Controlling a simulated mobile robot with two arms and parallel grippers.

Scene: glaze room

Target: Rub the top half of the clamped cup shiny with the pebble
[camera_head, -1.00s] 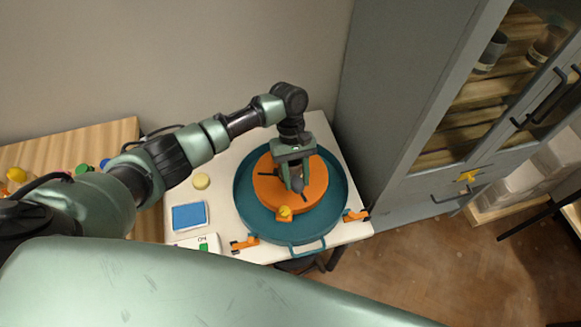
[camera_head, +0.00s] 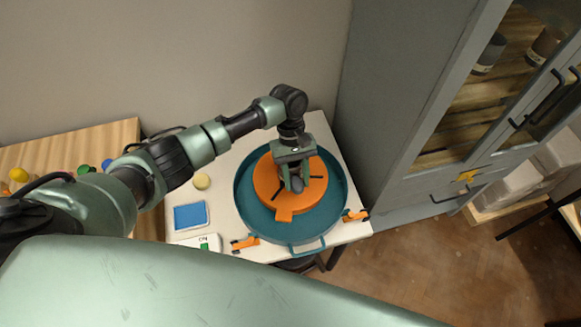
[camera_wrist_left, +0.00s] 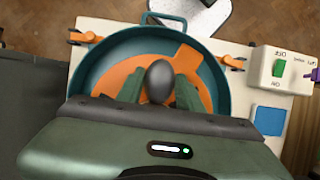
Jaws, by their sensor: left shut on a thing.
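My left gripper (camera_head: 293,180) is over the orange wheel head (camera_head: 262,185), inside the teal basin (camera_head: 327,228). It is shut on a smooth dark grey oval, which looks like the pebble (camera_wrist_left: 159,82); the oval also shows below the gripper in the head view (camera_head: 297,184). In the left wrist view the two green fingers (camera_wrist_left: 159,92) are on either side of it. Dark clamp bars (camera_head: 316,177) show on the wheel head. I cannot make out the clamped cup; the gripper and pebble cover the centre. My right gripper is not in view.
A grey cabinet (camera_head: 390,100) stands close on the right.

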